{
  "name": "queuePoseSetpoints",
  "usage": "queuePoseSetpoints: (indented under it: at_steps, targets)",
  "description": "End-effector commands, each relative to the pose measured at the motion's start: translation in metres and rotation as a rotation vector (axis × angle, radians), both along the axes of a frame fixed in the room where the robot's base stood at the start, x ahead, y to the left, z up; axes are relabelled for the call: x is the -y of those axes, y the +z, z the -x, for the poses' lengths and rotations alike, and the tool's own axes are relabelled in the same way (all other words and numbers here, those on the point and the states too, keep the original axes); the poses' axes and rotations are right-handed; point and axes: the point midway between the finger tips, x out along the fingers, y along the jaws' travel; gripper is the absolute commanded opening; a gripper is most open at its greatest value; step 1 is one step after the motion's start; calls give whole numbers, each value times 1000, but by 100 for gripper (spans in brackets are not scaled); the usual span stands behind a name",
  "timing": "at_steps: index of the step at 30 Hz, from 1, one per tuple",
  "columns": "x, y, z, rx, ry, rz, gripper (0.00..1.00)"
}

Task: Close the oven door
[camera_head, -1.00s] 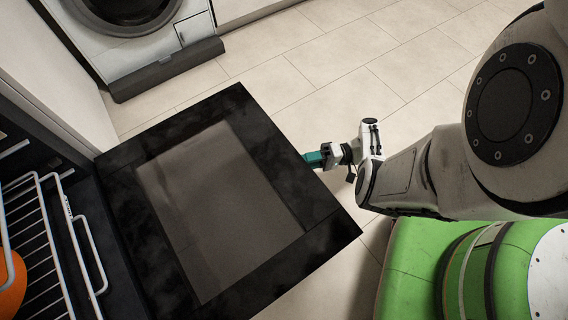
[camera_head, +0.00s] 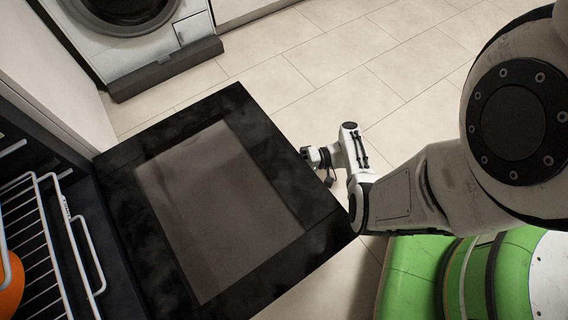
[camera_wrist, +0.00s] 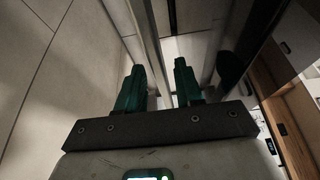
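The black oven door (camera_head: 318,205) hangs wide open and roughly level in the head view, with a grey glass panel (camera_head: 220,205) in its middle. My gripper (camera_head: 312,156) is at the door's outer edge, and its fingertips are hidden by the door there. In the wrist view, the two green fingers of my gripper (camera_wrist: 158,72) stand apart. A pale metal strip, perhaps the door handle, runs lengthwise near and between the fingers. I cannot tell whether they touch it.
The oven cavity at left holds a wire rack (camera_head: 40,235) and an orange object (camera_head: 10,283). A white front-loading machine (camera_head: 150,45) stands at the back left. Tiled floor (camera_head: 350,60) lies clear beyond the door.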

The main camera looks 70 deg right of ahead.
Motion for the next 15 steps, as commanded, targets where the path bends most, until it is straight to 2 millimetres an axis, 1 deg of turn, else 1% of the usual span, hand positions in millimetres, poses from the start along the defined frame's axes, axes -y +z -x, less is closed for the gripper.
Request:
queuePoseSetpoints:
  at_steps: [1,10,11,15]
  targets:
    - [0,0,0,0,0,0,31]
    - [0,0,0,0,0,0,2]
    - [0,0,0,0,0,0,0]
    - [0,0,0,-1,0,1,0]
